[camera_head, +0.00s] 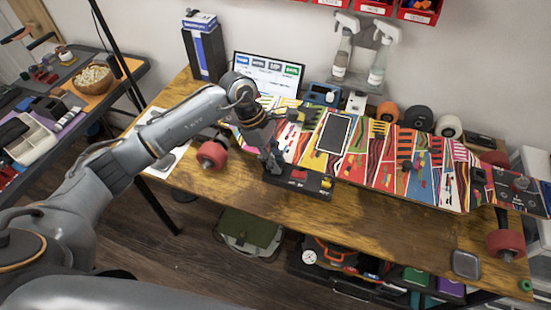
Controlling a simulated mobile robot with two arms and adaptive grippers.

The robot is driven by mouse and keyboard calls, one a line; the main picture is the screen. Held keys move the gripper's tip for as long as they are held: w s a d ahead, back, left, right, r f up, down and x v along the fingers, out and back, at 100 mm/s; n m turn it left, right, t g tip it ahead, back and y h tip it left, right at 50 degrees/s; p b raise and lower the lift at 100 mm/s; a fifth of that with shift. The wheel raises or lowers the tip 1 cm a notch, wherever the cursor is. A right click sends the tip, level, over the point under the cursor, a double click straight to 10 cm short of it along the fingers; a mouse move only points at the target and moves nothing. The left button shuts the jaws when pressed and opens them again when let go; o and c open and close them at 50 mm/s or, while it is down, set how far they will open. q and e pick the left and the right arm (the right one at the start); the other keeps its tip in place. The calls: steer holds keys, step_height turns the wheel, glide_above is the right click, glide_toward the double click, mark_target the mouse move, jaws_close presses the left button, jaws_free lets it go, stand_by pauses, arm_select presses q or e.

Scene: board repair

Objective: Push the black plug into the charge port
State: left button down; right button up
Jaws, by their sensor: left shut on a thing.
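A long skateboard (382,165) with a colourful striped deck lies across the wooden workbench. A black box (298,179) with a red part on it sits at the board's front edge. My left gripper (271,160) points down just left of this box, close to the board's edge. It is shut on a small dark thing, which I take to be the black plug; the fingers mostly hide it. The charge port cannot be made out at this size. I cannot tell whether plug and port touch. My right gripper is not in view.
Red wheels (212,154) stick out at the board's left end and its right end (506,243). A tablet screen (268,74) and spray bottles (379,64) stand behind the board. The bench front (385,221) is mostly clear. A side table (70,101) with a bowl stands at left.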

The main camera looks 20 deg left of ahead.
arm_select(q)
steer(key=shift+f, duration=0.15)
steer(key=c, duration=0.8)
jaws_free()
steer(key=shift+r, duration=0.3)
steer(key=shift+r+p, duration=0.35)
steer(key=shift+r, duration=0.85)
steer(key=shift+r, duration=0.15)
steer(key=shift+r+p, duration=1.1)
steer(key=shift+r, duration=1.8)
